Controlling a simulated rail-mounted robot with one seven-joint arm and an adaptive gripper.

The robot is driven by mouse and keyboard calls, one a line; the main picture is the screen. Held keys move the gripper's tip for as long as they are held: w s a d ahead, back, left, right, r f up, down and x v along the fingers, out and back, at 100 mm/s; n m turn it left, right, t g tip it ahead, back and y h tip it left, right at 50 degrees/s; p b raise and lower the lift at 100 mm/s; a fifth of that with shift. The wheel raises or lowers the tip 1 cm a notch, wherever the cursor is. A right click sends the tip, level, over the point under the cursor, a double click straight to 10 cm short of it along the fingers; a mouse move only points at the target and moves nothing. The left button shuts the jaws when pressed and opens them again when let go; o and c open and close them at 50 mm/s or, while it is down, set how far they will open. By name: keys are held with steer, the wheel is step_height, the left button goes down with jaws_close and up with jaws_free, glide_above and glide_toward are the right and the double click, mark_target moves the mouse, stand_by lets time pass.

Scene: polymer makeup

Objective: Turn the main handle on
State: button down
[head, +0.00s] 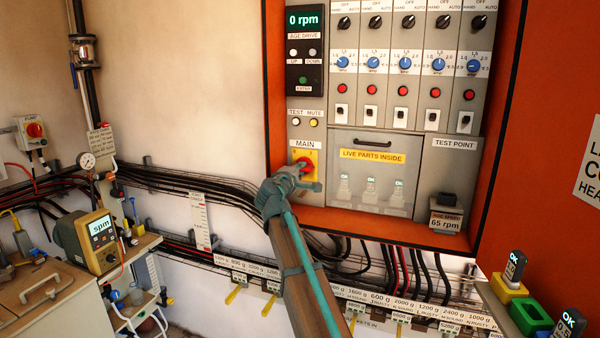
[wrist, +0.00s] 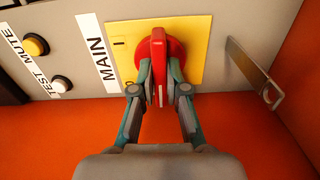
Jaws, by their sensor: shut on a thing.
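The main handle is a red rotary knob (head: 304,159) on a yellow plate (head: 312,178) under the MAIN label, at the lower left of the orange-framed panel. In the wrist view, the red handle (wrist: 158,48) stands upright in the picture on its yellow plate (wrist: 200,35). My gripper (wrist: 160,88) is shut on the handle, with one finger on each side of its bar. In the head view my gripper (head: 299,172) covers part of the handle and plate. Marks show on the plate's left side in the wrist view, partly hidden near the fingers.
TEST and MUTE buttons (head: 303,122) sit just above the MAIN label. A cover marked LIVE PARTS INSIDE (head: 372,156) is close on the right. A metal latch (wrist: 255,72) stands out right of the plate in the wrist view. Cables (head: 200,180) run along the wall.

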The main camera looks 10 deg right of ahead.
steer(key=m+b, duration=1.7)
steer(key=b, duration=0.9)
steer(key=shift+m, duration=0.4)
steer(key=c, duration=1.2)
jaws_free()
